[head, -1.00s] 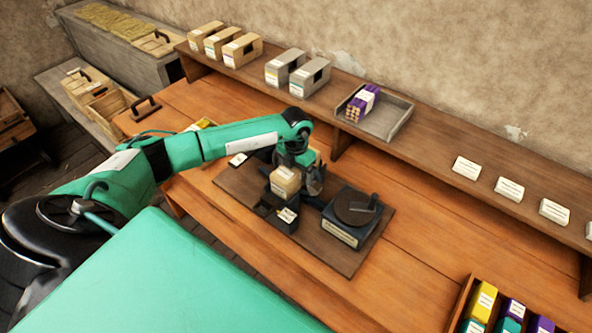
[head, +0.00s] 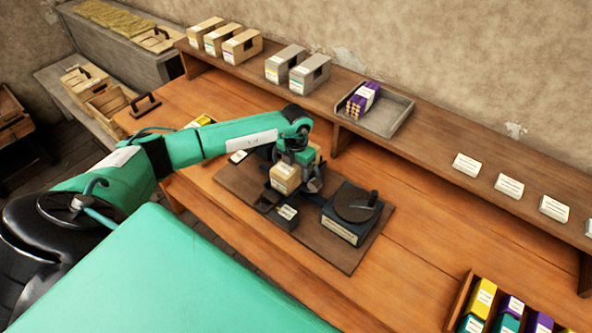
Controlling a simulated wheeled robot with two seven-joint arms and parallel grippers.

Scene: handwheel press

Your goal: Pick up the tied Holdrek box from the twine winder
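The Holdrek box is a small tan box with a pale label (head: 284,178), sitting at the twine winder on a dark brown board. The twine winder (head: 284,216) is a dark device under and around the box; its upper part is hidden by my arm. My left gripper (head: 302,168) points down at the box, right over its back side. Its fingers are hidden or too small to tell whether they are open or shut on the box. The twine on the box is too small to see. My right gripper is not in view.
A dark turntable-like device (head: 352,210) stands on the board (head: 340,258) just right of the winder. A shelf (head: 430,150) behind holds boxes, a grey tray (head: 388,122) and label cards. A crate (head: 462,300) of coloured boxes is at front right. The table between is clear.

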